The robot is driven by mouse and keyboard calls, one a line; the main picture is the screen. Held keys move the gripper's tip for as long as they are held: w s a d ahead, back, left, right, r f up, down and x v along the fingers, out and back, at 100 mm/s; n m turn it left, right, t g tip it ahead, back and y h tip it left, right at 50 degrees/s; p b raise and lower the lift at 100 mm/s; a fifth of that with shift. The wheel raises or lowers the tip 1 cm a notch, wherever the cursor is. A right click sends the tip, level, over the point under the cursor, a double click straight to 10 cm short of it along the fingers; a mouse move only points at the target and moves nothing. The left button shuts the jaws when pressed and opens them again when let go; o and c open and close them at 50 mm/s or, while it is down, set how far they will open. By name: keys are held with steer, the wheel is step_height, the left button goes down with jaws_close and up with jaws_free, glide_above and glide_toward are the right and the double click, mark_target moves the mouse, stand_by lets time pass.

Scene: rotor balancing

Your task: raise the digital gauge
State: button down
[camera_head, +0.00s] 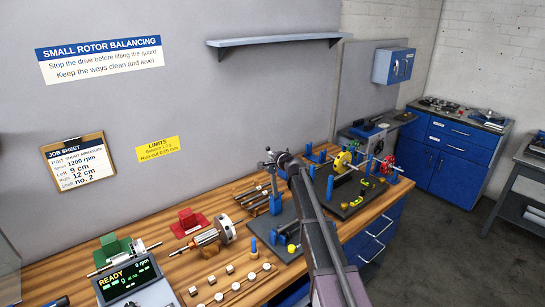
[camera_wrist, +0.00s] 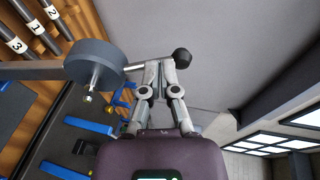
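A dark grey round body (camera_wrist: 93,62) with a thin stem and pale tip is probably the digital gauge; its display is not visible. It sits on a grey bar in the wrist view. A thin rod (camera_wrist: 134,68) with a black ball knob (camera_wrist: 182,57) lies beside it. My gripper (camera_wrist: 159,66) has its fingertips close together across this rod, between gauge and knob, and seems shut on it. In the head view my gripper (camera_head: 280,160) is at the top of a slim upright stand (camera_head: 274,183) with a blue foot; details there are too small.
On the wooden bench (camera_head: 190,262), a rotor (camera_head: 207,237) and a green block (camera_head: 114,247) lie left, with a readout box (camera_head: 130,286) in front. Numbered dark rods (camera_wrist: 18,45) lie near the stand.

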steer(key=r+p+v, duration=0.2)
steer(key=p+v, duration=0.3)
steer(key=v, duration=0.8)
steer(key=shift+s+r+p, duration=0.15)
steer(key=shift+r+p, duration=0.2)
